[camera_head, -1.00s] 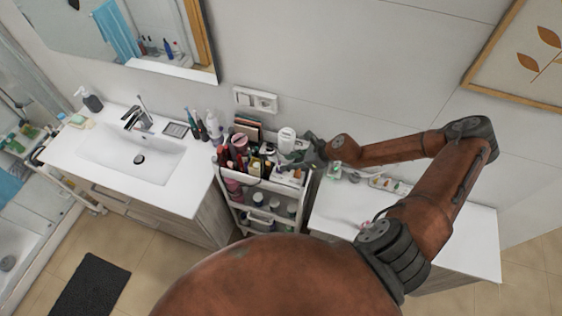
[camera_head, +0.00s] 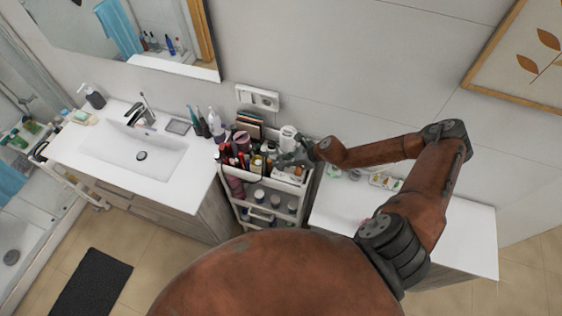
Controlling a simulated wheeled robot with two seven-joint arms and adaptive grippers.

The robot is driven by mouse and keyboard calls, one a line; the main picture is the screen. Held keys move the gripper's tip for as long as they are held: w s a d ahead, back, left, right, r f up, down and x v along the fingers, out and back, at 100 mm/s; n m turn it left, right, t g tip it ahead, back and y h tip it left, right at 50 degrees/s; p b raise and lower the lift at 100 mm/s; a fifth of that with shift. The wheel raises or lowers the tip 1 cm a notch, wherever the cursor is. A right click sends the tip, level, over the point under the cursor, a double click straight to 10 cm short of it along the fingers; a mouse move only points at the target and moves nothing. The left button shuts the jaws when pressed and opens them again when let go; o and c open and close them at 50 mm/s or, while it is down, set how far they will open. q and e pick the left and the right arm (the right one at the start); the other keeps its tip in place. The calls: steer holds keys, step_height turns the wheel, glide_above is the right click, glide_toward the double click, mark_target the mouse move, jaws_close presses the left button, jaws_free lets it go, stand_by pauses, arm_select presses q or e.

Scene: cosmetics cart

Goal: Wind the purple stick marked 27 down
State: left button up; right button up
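The white cosmetics cart (camera_head: 258,182) stands between the sink cabinet and a white counter, its top tray crowded with small bottles, tubes and sticks. I cannot pick out the purple stick marked 27; the items are too small. My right arm comes in from the right, and my dark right gripper (camera_head: 301,154) is at the right part of the cart's top tray, next to a white bottle (camera_head: 288,137). The fingers are too small and dark against the items to show whether they are open or hold anything. My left gripper is out of view.
The sink (camera_head: 133,150) and its counter are to the left, with a faucet (camera_head: 140,112) and several bottles beside the cart. The white counter (camera_head: 340,207) on the right holds a few small items. A wall socket (camera_head: 257,97) is behind the cart.

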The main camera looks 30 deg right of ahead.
jaws_close()
steer(key=shift+m+t+h, duration=0.3)
steer(key=shift+m, duration=0.3)
